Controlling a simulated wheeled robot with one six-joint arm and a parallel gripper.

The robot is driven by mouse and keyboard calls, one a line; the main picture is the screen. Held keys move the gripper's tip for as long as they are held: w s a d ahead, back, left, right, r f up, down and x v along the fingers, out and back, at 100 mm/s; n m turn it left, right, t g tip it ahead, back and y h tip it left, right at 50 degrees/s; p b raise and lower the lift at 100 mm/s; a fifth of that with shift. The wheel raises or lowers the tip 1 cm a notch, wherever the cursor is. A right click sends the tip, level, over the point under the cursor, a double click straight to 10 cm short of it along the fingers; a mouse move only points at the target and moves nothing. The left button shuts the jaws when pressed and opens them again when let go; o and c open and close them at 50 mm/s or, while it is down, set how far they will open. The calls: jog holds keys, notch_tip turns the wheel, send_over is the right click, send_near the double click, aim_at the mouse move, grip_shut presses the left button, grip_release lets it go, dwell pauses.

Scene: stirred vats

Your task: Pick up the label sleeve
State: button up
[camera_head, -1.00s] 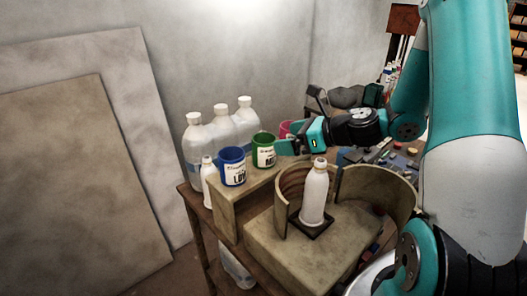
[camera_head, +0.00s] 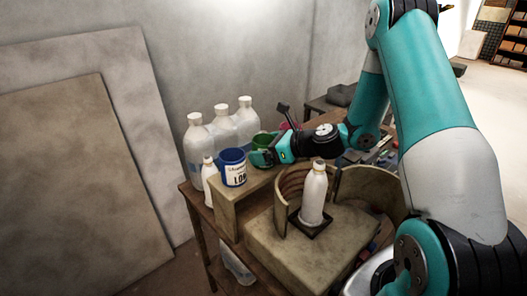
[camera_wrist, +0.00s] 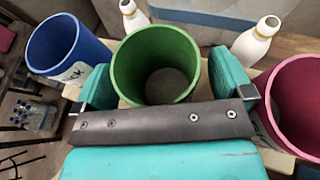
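Three open-topped cylinders stand in a row on a raised wooden shelf: a blue one (camera_head: 233,170) with a white printed label, a green one (camera_head: 263,140) and a pink one (camera_head: 285,127). I cannot tell from the frames which the task calls the label sleeve. My gripper (camera_head: 267,157) is at the green cylinder and hides its lower part and label. In the wrist view, the green cylinder (camera_wrist: 128,72) stands between the two fingers of my gripper (camera_wrist: 163,85), one on each side. The fingers are apart, with a narrow gap at the right one. The blue (camera_wrist: 57,45) and pink (camera_wrist: 295,105) cylinders lie outside the fingers.
Large translucent bottles (camera_head: 222,125) stand behind the row, and a small white bottle (camera_head: 208,178) is beside the blue cylinder. A white bottle (camera_head: 314,195) stands on a dark square pad inside a curved wooden wall (camera_head: 365,185). Boards lean at the left wall.

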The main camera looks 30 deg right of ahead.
jog(key=c, duration=0.7)
jog(key=shift+r, duration=0.15)
